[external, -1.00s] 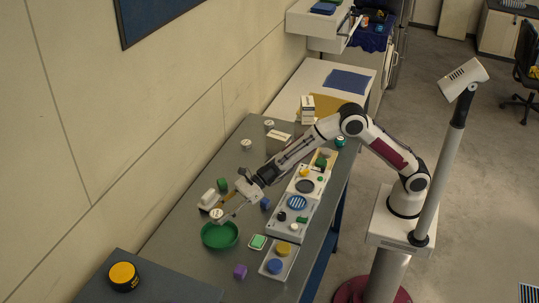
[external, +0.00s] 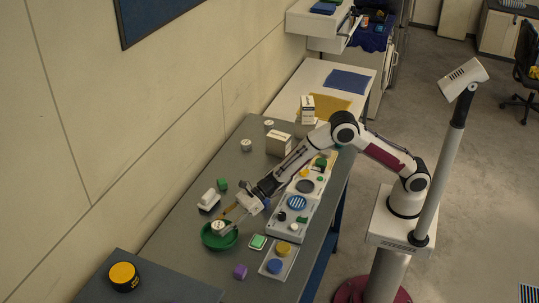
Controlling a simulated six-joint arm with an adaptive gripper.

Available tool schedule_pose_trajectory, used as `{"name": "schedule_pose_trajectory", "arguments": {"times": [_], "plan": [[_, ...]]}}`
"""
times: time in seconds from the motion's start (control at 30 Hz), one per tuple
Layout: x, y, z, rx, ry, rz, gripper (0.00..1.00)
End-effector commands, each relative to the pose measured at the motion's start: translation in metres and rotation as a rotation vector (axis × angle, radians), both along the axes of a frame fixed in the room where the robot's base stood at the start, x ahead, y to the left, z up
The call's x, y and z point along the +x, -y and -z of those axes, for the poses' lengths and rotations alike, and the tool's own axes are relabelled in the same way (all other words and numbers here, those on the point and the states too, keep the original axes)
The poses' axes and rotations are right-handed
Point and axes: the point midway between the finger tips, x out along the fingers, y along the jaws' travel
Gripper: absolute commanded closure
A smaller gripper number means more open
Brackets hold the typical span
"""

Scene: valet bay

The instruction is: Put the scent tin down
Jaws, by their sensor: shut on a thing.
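My gripper (external: 226,222) is shut on a small round white tin (external: 218,226), which I take to be the scent tin. The tin shows over the inside of a green bowl (external: 208,242) on the grey bench. I cannot tell whether the tin touches the bowl or hangs just above it. My fingers cover part of the bowl's far right rim.
A white block with a dark base (external: 209,199) and a green cube (external: 222,184) stand behind the bowl. A green-topped pad (external: 257,242), a purple piece (external: 240,271) and a tray with discs (external: 265,269) lie to the right. Two similar white tins (external: 246,145) (external: 269,125) stand farther back.

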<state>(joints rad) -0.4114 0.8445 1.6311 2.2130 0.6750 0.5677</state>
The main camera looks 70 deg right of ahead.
Motion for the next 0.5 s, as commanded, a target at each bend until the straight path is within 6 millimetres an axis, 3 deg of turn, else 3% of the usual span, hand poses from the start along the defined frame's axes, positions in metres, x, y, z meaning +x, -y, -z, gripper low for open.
{"name": "schedule_pose_trajectory", "arguments": {"times": [0.3, 0.5], "plan": [[0.000, 0.000, 0.030, -0.001, -0.001, -0.001, 0.84], [0.000, 0.000, 0.033, -0.001, 0.001, 0.000, 0.84]]}}
